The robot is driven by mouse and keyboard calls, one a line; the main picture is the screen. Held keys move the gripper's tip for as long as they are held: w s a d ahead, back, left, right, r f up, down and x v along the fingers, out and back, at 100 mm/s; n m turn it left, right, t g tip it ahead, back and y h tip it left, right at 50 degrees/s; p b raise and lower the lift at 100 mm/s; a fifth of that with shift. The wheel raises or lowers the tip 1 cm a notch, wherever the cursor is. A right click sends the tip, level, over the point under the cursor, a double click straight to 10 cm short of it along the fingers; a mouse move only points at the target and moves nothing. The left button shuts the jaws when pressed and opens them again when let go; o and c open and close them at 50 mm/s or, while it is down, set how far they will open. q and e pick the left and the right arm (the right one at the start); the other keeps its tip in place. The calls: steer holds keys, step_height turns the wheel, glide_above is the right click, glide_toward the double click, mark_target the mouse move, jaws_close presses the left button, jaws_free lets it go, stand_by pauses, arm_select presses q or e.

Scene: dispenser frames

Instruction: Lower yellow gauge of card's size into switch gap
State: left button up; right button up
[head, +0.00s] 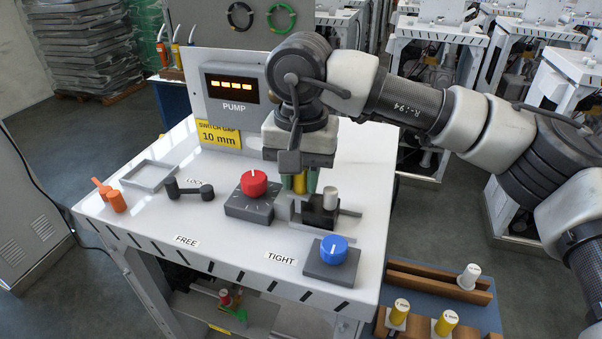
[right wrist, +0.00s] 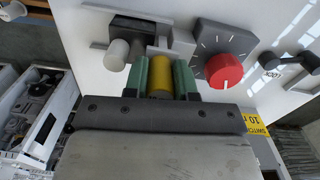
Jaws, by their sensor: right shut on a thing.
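My right gripper (head: 300,184) is shut on a yellow gauge (right wrist: 160,76), which stands between its green fingertips in the right wrist view. The switch (head: 320,213), a dark block with a grey knob, is just right of the gripper on the white bench. In the right wrist view the switch (right wrist: 130,38) lies just beyond the gauge. The gap is largely hidden, so I cannot tell whether the gauge's lower end is in it. The yellow card (head: 219,134) reads "SWITCH GAP 10 mm". My left gripper is not in view.
A red knob (head: 254,184) stands left of the gripper and a blue knob (head: 334,249) at the front right. A black lever (head: 190,189), an empty grey tray (head: 150,175) and the pump panel (head: 230,86) are farther left. A wooden rack (head: 430,276) with gauges is below right.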

steer(key=shift+f+b, duration=0.55)
steer(key=shift+f, duration=0.15)
steer(key=o, duration=1)
steer(key=shift+c, duration=0.2)
steer(key=shift+o, duration=0.3)
steer(key=shift+a, duration=0.1)
steer(key=shift+r, duration=0.5)
step_height(320, 180, up, 9)
steer(key=shift+f+b, duration=0.1)
steer(key=shift+b, duration=0.85)
steer(key=shift+r, duration=0.5)
steer(key=shift+f, duration=0.1)
